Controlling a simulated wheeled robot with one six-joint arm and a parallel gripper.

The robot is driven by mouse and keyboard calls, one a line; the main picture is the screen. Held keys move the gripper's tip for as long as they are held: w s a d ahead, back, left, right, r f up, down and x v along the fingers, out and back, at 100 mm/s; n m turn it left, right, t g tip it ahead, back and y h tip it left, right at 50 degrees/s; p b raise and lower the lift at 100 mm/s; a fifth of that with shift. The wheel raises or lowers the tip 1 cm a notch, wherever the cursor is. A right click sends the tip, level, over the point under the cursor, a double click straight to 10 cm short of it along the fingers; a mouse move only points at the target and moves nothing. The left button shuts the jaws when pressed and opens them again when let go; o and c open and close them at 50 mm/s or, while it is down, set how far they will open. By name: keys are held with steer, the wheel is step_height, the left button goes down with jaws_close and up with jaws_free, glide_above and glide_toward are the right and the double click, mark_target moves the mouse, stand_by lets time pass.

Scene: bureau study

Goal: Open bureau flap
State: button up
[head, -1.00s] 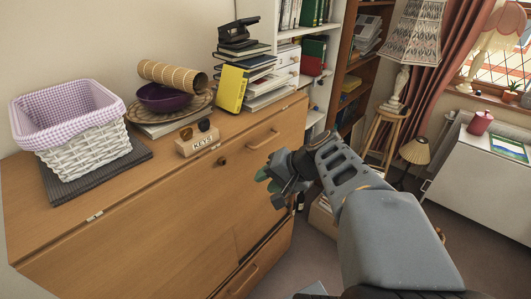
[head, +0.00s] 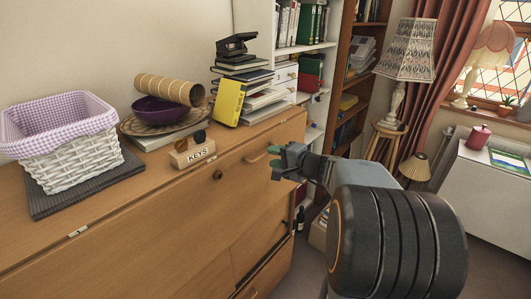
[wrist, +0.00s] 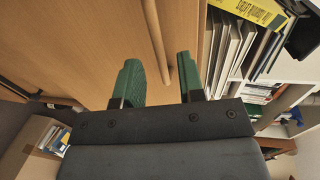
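The bureau (head: 150,220) is a light wooden cabinet, and its front flap looks closed. My gripper (head: 285,158) is just right of the bar handle in the head view. In the wrist view my gripper (wrist: 158,66) has its two green fingers apart, and the bar handle (wrist: 157,40) shows between and beyond them. Nothing is gripped. I cannot tell whether the fingertips reach around the bar.
On the bureau top are a wicker basket (head: 75,155), a purple bowl (head: 160,109), a KEYS block (head: 192,154) and stacked books (head: 245,85). White shelves (head: 285,45) stand at the right end. A cardboard box (wrist: 28,150) is near the floor.

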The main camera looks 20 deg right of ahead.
mark_target(266, 154)
steer(key=shift+x, duration=2.1)
jaws_close()
